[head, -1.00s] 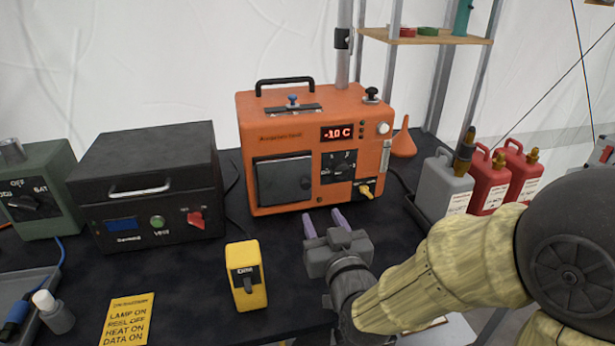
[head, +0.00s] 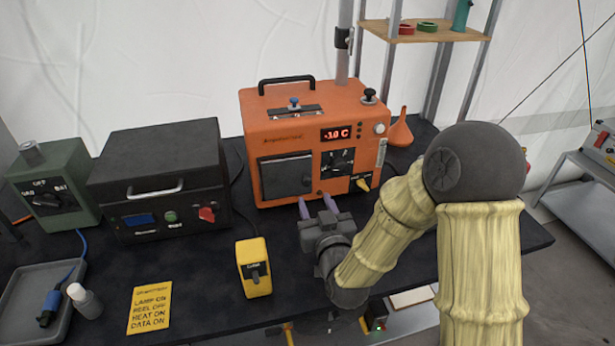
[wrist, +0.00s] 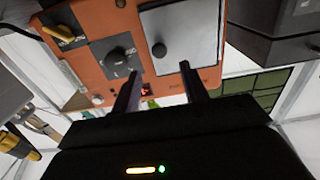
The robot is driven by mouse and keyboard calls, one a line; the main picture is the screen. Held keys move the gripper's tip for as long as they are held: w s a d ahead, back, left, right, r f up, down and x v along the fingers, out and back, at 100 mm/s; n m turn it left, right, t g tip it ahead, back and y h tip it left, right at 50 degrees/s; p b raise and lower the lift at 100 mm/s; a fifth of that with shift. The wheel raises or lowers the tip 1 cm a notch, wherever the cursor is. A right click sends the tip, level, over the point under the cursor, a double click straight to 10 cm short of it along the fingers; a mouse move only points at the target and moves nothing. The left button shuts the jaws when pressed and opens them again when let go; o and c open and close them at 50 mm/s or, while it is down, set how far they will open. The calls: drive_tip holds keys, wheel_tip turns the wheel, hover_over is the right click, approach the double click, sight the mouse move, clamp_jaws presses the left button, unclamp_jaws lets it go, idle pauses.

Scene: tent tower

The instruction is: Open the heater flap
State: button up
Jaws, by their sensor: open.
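The orange heater (head: 310,130) stands on the black table. Its dark square flap (head: 286,177) is on the lower left of the front and looks closed, flat against the body. In the wrist view the heater appears upside down, with the flap (wrist: 182,35) as a grey panel bearing a small dark knob (wrist: 158,50). My gripper (head: 317,206) is in front of the heater, low and slightly right of the flap. Its two fingers are apart with nothing between them. In the wrist view the fingers (wrist: 160,85) point toward the heater front; contact is not visible.
A yellow switch box (head: 254,267) stands left of my gripper. A black case (head: 157,180) with a handle is left of the heater. An orange funnel (head: 400,130) is behind right. A yellow card (head: 150,307) lies near the front edge.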

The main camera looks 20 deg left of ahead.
sight(307, 183)
drive_tip(key=p+x, duration=0.1)
drive_tip(key=x, duration=0.6)
drive_tip(key=shift+w+a+f, duration=0.1)
drive_tip(key=shift+w, duration=0.05)
clamp_jaws()
